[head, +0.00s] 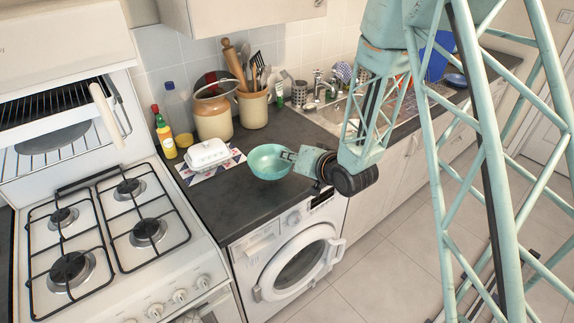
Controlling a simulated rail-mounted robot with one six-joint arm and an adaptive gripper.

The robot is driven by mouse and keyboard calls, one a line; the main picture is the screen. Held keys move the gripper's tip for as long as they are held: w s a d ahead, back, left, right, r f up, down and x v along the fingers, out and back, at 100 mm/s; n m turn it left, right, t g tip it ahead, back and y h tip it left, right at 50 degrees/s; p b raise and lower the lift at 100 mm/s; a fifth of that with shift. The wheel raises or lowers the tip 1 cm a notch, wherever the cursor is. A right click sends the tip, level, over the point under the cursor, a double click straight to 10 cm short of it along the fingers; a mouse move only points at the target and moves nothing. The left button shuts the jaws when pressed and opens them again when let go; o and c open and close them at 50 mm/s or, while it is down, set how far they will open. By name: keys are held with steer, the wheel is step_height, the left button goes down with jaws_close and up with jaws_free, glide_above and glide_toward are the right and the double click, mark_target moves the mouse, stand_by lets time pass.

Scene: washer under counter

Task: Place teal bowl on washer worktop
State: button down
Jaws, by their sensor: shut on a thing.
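The teal bowl (268,163) is upright at the right part of the dark worktop (240,198) above the washer (292,258). My gripper (287,156) comes in from the right and is shut on the bowl's right rim. The fingertips are small in the picture and partly blend with the bowl's colour. I cannot tell whether the bowl's base touches the worktop or is slightly above it.
A white butter dish (207,154) on a patterned mat stands just left of the bowl. Behind are a large jar (213,118), a utensil pot (252,108) and bottles (165,135). The cooker (110,235) is at left. The worktop's front is clear.

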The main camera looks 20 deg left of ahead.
steer(key=shift+f, duration=0.1)
steer(key=shift+f, duration=1.6)
steer(key=shift+f+b, duration=0.15)
steer(key=shift+b, duration=0.2)
steer(key=c, duration=2.8)
jaws_free()
steer(key=v, duration=1.2)
steer(key=shift+r+p, duration=0.2)
steer(key=shift+p, duration=0.1)
